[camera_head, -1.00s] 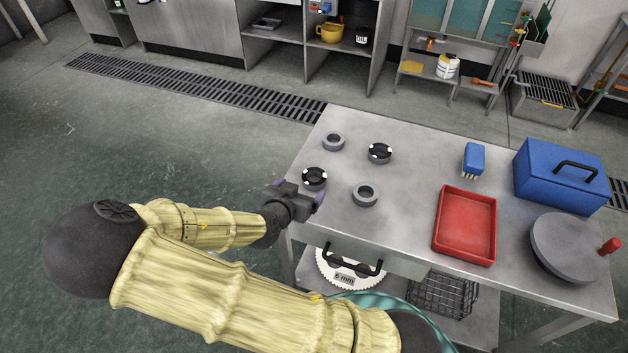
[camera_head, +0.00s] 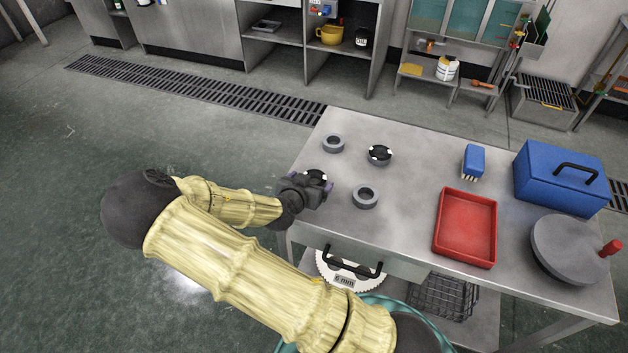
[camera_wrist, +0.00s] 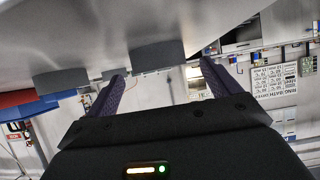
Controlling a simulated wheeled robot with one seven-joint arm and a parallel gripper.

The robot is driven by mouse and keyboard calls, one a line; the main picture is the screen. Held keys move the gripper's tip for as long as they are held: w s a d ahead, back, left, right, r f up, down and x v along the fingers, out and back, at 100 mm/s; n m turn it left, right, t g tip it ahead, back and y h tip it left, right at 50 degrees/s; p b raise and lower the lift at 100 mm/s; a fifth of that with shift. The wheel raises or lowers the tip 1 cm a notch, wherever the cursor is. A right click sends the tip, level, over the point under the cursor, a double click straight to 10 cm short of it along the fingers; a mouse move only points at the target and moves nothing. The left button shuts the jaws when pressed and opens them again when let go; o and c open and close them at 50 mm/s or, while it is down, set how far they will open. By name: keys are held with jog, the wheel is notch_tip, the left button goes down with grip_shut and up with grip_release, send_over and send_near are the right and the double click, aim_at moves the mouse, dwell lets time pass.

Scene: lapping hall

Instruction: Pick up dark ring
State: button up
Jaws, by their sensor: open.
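Two dark rings with black centres and white marks are on the steel table. One dark ring (camera_head: 380,153) stands clear toward the back. The other dark ring (camera_head: 316,174) is near the left edge, partly hidden by my gripper (camera_head: 314,185). My gripper is open, its purple fingers beside and around that near ring as seen from the head. I cannot tell whether they touch it. In the wrist view, my gripper (camera_wrist: 162,88) has both fingers spread apart with nothing clearly between them, and a grey ring side (camera_wrist: 157,55) shows just beyond.
Plain grey rings lie at the back left (camera_head: 333,143) and front (camera_head: 365,196). A red tray (camera_head: 466,262), a blue brush (camera_head: 473,159), a blue box (camera_head: 560,178) and a round grey plate (camera_head: 567,248) occupy the right side. The steel table (camera_head: 420,150) is bare between them.

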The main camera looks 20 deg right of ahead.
jog(key=shift+x, duration=1.05)
jog(key=c, duration=1.2)
jog(key=shift+o, duration=0.2)
jog(key=shift+r, duration=0.1)
notch_tip(320, 180, up, 10)
jog(key=shift+p, duration=0.4)
